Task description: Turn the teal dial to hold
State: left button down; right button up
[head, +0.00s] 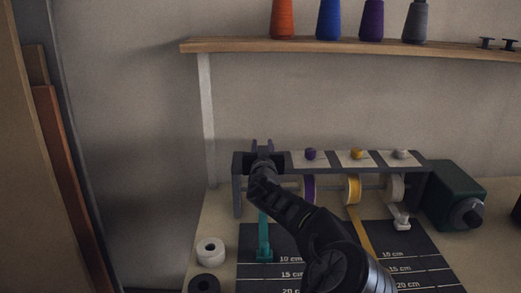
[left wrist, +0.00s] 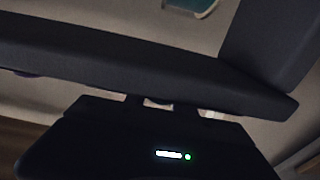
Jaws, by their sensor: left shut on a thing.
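My left gripper (head: 262,150) is at the left end of the grey dial rack (head: 329,157), at the place in line with the teal ribbon. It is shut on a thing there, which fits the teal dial. The dial itself is hidden by the gripper and arm, so its setting cannot be read. The teal ribbon (head: 264,230) hangs below onto the dark mat, with a teal clip at its end. In the left wrist view dark gripper parts (left wrist: 150,140) fill most of the picture, and the dial is not clear. My right gripper is not in view.
Purple (head: 310,154), yellow (head: 356,154) and white (head: 401,154) dials sit along the rack. A green motor box (head: 454,194) stands at its right end. White (head: 210,251) and black (head: 204,284) rolls lie left of the measuring mat (head: 415,246). A shelf (head: 340,46) with cones hangs above.

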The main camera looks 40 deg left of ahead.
pick_arm(q)
jog(key=m+t+h, duration=0.1)
jog(key=h, duration=0.1)
jog(key=shift+d+m+t+h, duration=0.1)
jog(key=shift+m+t+h, duration=0.2)
jog(key=shift+m, duration=0.1)
jog(key=m+t+h+b, duration=0.1)
jog(key=m+h, duration=0.1)
jog(key=h, duration=0.1)
jog(key=shift+d, duration=0.1)
jog(key=shift+w+d+r+m+t+h, duration=0.15)
jog(key=shift+m+t+h, duration=0.25)
jog(key=shift+m+h, duration=0.65)
jog(key=m+h, duration=0.1)
jog(key=h+p, duration=0.1)
jog(key=h, duration=0.1)
jog(key=shift+d+m+h, duration=0.25)
jog(key=shift+d+m, duration=0.1)
jog(key=shift+d, duration=0.05)
jog(key=shift+w+d+m+h+p, duration=0.1)
jog(key=shift+d+m+h+p, duration=0.2)
jog(key=shift+m+h+p, duration=0.65)
jog(key=shift+h, duration=0.25)
jog(key=shift+f, duration=0.2)
jog(key=c, duration=1.1)
grip_release()
jog(key=shift+o, duration=0.2)
